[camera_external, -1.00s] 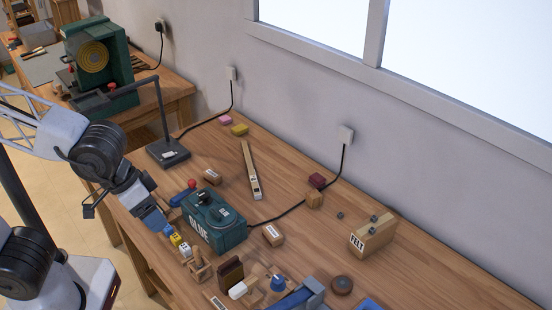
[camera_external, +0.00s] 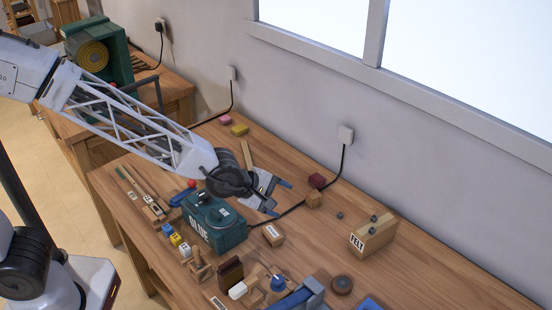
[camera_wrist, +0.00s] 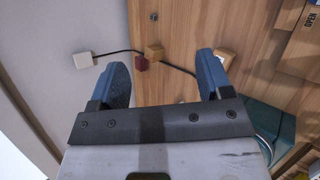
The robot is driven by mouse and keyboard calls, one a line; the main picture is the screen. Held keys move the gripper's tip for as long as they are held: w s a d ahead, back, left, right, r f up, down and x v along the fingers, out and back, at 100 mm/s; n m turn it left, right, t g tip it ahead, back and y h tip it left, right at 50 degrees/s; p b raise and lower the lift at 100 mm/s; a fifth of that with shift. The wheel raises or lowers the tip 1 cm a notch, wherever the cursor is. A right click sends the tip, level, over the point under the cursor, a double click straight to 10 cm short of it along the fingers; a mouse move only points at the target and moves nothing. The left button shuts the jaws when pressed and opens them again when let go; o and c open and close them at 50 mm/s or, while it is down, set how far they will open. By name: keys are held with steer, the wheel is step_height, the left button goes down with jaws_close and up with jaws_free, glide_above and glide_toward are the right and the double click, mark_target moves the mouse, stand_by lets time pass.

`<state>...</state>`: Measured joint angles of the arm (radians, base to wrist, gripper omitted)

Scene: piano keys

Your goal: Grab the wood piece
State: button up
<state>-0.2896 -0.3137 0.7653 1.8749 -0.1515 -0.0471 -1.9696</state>
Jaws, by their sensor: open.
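My gripper (camera_external: 278,199) is over the middle of the bench, open and empty, its two blue fingers apart. A long wood strip (camera_external: 247,152) lies behind my arm, mostly hidden. Which one the task means, I cannot tell.
A green glue box (camera_external: 205,230) stands under my wrist. A labelled wood block (camera_external: 273,235) and the felt block (camera_external: 377,238) are nearby. A black cable (camera_external: 343,160) runs from the wall socket (camera_external: 345,134) across the bench.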

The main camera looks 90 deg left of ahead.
steer(key=w+a+f+n+t+y, duration=0.1)
steer(key=w+a+f+n+y, duration=0.1)
steer(key=w+a+f+n, duration=0.45)
steer(key=n+y, duration=0.2)
steer(key=n, duration=0.6)
glide_toward(309, 196)
steer(key=shift+t, duration=0.4)
steer(key=x, duration=0.4)
steer(key=shift+w+d+f, duration=0.2)
steer(key=shift+w+f, duration=0.05)
steer(key=shift+w, duration=0.15)
steer(key=shift+a+f+n+y, duration=0.25)
steer(key=shift+a+f+y, duration=0.05)
steer(key=shift+a+f, duration=0.15)
steer(key=shift+x, duration=0.8)
steer(key=shift+w, duration=0.15)
steer(key=shift+x, duration=2.8)
